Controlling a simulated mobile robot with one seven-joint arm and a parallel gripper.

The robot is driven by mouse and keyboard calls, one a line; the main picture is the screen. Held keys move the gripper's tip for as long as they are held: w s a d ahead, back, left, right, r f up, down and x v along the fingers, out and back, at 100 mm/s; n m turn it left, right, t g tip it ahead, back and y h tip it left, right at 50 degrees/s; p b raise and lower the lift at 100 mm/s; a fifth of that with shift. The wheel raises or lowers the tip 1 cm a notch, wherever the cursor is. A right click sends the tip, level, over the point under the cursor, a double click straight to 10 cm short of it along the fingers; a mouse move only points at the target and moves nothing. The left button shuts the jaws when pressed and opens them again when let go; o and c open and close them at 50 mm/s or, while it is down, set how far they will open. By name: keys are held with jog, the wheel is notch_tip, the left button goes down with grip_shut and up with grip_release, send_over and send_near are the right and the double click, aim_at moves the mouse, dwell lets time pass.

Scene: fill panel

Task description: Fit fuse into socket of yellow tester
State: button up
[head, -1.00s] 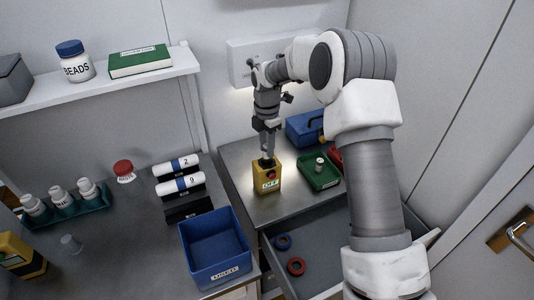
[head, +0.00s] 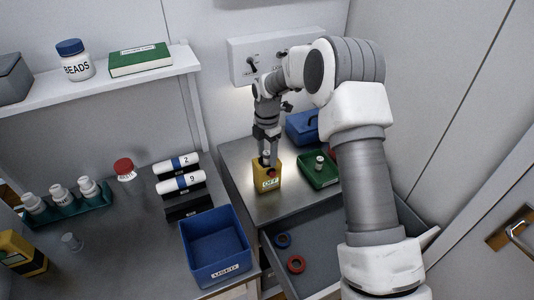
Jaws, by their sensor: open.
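A small pale piece, perhaps the fuse (head: 266,154), shows between the fingers at the tester's top. The socket is hidden by the fingers, and I cannot tell how deep this piece sits. A small white cylinder (head: 319,161) stands in the green tray (head: 312,180) to the right.
A blue case (head: 301,128) is behind the green tray. A wall panel with switches (head: 250,64) is behind my arm. An open drawer (head: 318,237) with blue and red rings lies below. The blue USED bin (head: 214,240) is at front left. Counter left of the tester is clear.

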aim_at(267, 153)
jog(key=shift+r, duration=0.15)
jog(key=s+d+r+m+t, duration=0.1)
jog(key=s+d+r+m, duration=0.15)
jog(key=r, duration=0.75)
jog(key=s+d+r+m, duration=0.1)
jog(key=s+r+m, duration=0.25)
jog(key=r, duration=0.75)
jog(key=s+d+r+m+t, duration=0.1)
jog(key=s+d+r+m, duration=0.15)
jog(key=s, duration=0.25)
jog(key=s+d+r+m+t, duration=0.1)
jog(key=s+r+m, duration=0.2)
jog(key=s+m, duration=0.15)
jog(key=s+d+m+t, duration=0.1)
jog(key=s+d+m, duration=0.1)
jog(key=s+m, duration=0.4)
jog(key=s+d+f+m+t, duration=0.1)
jog(key=s+d+m, duration=0.2)
jog(key=s, duration=0.9)
jog(key=m, duration=0.3)
jog(key=shift+s+f+t, duration=0.3)
jog(key=shift+s, duration=0.05)
